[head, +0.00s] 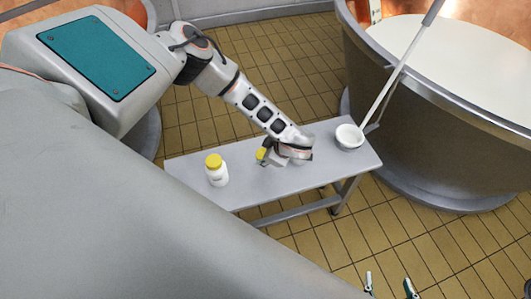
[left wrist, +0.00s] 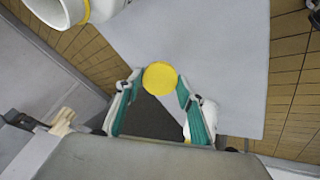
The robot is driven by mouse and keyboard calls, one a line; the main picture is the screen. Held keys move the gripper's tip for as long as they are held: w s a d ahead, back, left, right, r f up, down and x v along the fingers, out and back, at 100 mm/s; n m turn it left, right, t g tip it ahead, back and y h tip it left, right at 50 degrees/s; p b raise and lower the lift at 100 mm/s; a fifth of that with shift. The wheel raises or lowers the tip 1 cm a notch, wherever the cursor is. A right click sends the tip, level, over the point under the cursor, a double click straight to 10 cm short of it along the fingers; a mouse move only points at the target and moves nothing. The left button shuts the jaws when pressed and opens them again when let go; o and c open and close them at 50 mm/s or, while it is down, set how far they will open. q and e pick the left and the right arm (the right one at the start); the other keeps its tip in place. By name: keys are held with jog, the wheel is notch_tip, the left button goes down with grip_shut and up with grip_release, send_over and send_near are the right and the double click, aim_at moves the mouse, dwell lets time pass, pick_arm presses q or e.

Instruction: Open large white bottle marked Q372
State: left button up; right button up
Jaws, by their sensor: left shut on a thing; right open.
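A white bottle with a yellow cap (head: 216,172) stands upright on the grey bench; its label is too small to read. My left gripper (head: 264,155) is over the middle of the bench, to the right of that bottle, shut on a second yellow cap (left wrist: 160,78). This cap sits between the fingertips in the left wrist view; I cannot tell whether a bottle is under it. A white bottle body (left wrist: 208,112) shows partly behind a finger in the left wrist view. My right gripper (head: 390,286) is open and empty at the bottom edge of the head view.
The grey bench (head: 235,192) holds a white ladle bowl (head: 349,137) at its right end, its long handle leaning up against a large vat (head: 430,140). The bench's front edge and the right-hand tiled floor are clear.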

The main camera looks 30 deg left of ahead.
pick_arm(q)
notch_tip(320, 180, down, 4)
jog(key=shift+f+b, duration=0.25)
jog(key=shift+b, duration=0.2)
jog(key=shift+r, duration=0.1)
jog(key=shift+f, duration=0.2)
jog(key=o, duration=1.2)
jog(key=shift+o, duration=0.2)
